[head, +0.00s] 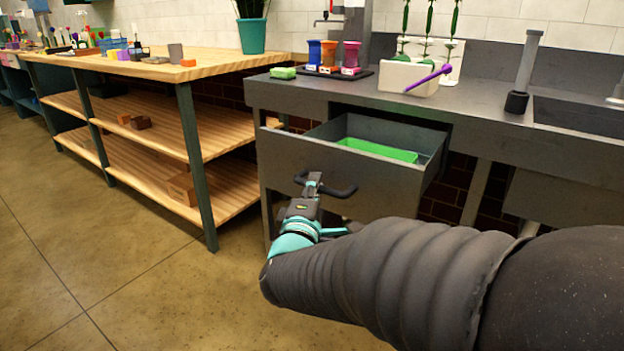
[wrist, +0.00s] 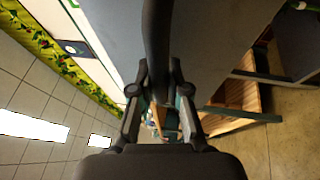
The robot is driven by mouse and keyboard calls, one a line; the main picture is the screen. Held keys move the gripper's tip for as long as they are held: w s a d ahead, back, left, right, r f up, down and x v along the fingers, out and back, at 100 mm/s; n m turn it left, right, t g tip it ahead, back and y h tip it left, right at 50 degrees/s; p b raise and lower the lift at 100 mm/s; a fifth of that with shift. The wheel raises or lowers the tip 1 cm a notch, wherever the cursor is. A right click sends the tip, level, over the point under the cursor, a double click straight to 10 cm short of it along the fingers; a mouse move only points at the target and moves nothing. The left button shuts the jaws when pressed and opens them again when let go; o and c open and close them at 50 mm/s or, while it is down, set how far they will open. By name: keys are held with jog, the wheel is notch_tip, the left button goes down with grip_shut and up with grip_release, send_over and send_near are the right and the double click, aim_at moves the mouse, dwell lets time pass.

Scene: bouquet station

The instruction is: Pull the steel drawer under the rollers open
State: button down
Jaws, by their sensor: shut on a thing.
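The grey steel drawer (head: 345,190) stands pulled out from under the counter in the head view. A green thing (head: 378,151) lies inside it. Its dark bar handle (head: 338,192) is on the drawer front. My gripper (head: 313,186) is shut on the handle from the front. In the wrist view the handle (wrist: 157,40) runs between the two fingers of my gripper (wrist: 158,95), and the drawer front fills the upper middle.
The steel counter (head: 480,114) carries coloured cups (head: 330,55), a white box (head: 408,76) with a purple stick and a green sponge (head: 283,73). A wooden shelf table (head: 150,69) stands to the left. The floor (head: 110,240) before it is clear.

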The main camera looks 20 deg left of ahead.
jog(key=shift+s, duration=0.1)
jog(key=c, duration=1.1)
grip_release()
jog(key=shift+c, duration=0.2)
jog(key=v, duration=1.2)
